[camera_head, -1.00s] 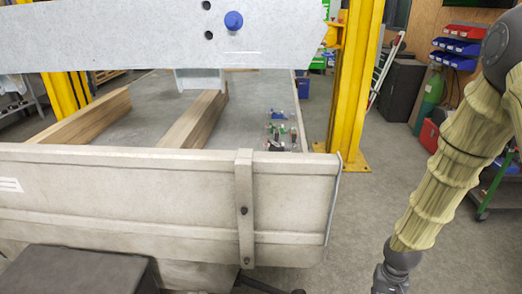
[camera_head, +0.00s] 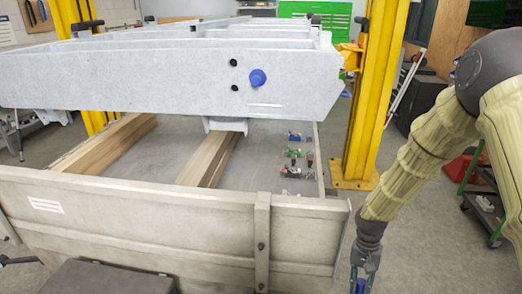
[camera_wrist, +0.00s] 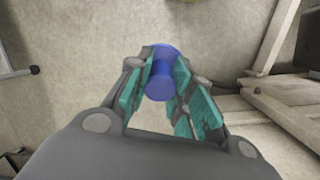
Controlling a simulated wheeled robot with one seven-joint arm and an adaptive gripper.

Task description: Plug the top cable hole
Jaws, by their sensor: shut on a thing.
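The grey trailer frame (camera_head: 150,85) spans the head view above the wooden-sided bed. Its side has two dark round spots, an upper one (camera_head: 233,62) and a lower one (camera_head: 235,88), which look like cable holes. A blue round plug (camera_head: 257,78) sits in the frame to their right. My gripper (camera_head: 362,284) hangs at the bottom of the head view, low and to the right of the frame, well apart from it. In the wrist view, my gripper's teal-padded fingers (camera_wrist: 170,85) are shut on another blue plug (camera_wrist: 160,80), whose rounded end shows between them.
The pale trailer side panel (camera_head: 150,225) stands between me and the frame. Wooden beams (camera_head: 205,160) and small parts (camera_head: 295,155) lie in the bed. A yellow post (camera_head: 365,110) stands behind, at right. Floor beside the panel's right end is clear.

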